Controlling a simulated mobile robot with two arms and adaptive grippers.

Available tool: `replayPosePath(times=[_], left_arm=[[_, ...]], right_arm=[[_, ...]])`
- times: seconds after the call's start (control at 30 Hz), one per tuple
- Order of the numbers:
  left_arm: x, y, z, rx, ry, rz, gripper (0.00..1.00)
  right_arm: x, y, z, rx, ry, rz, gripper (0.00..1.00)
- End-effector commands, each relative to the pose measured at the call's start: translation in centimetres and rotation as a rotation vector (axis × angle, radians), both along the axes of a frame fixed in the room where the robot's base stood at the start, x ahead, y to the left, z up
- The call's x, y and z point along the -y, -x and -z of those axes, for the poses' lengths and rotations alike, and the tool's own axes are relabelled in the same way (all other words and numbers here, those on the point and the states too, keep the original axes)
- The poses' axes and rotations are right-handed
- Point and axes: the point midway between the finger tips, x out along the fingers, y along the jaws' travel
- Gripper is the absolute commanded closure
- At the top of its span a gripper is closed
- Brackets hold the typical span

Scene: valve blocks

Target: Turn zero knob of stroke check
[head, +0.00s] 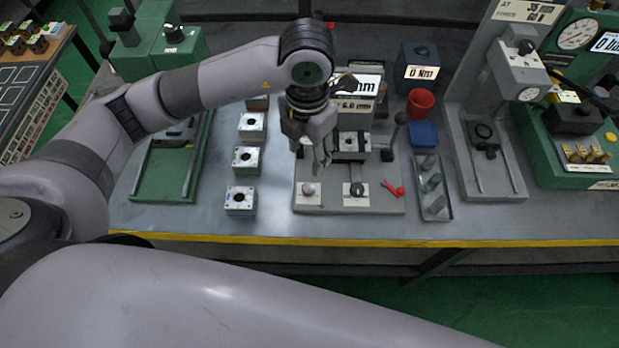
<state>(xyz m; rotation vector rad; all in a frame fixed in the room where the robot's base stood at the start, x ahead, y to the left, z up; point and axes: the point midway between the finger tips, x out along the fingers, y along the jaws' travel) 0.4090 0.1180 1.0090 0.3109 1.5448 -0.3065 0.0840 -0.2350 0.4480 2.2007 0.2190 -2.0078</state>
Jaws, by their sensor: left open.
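The stroke check (328,206) is a grey station at the middle of the bench, with a display (358,105) that reads mm and is partly covered by my arm. A black knob (357,189) sits on a white plate at its front edge. A pale round knob (308,188) sits on another plate to the left. No label is readable, so I cannot tell which is the zero knob. My left gripper (322,160) points down above the station, behind and between the two knobs, open and empty. My right gripper is out of view.
A red lever (393,190) lies right of the black knob. A metal block (351,145) sits on the station behind. Several similar blocks (241,199) stand in a column to the left. A grey tray (434,212), a blue box (424,134) and a red cup (420,102) are to the right.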

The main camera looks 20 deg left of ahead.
Motion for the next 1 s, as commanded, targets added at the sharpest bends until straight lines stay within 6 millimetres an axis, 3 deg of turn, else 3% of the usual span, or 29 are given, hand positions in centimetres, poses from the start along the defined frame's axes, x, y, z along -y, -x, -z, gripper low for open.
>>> replayPosePath(times=[0.1, 0.2, 0.5, 0.6, 0.8, 1.0], left_arm=[[-0.1, 0.1, 2.6, -0.007, -0.002, -0.003, 0.54], [-0.1, 0.1, 4.8, -0.007, -0.001, -0.004, 0.54], [0.0, 0.1, 11.0, -0.006, 0.001, -0.002, 0.54], [0.0, 0.0, 12.5, -0.004, 0.000, -0.002, 0.54], [0.0, 0.0, 14.1, -0.002, 0.001, -0.001, 0.54], [0.0, 0.0, 14.3, -0.001, 0.002, 0.000, 0.54]], right_arm=[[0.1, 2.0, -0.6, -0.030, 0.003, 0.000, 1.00], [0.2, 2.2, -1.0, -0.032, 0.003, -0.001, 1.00], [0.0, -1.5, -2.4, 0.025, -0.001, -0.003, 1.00], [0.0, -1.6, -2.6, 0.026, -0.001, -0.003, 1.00], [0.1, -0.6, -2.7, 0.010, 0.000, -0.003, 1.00], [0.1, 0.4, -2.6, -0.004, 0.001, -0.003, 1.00]])
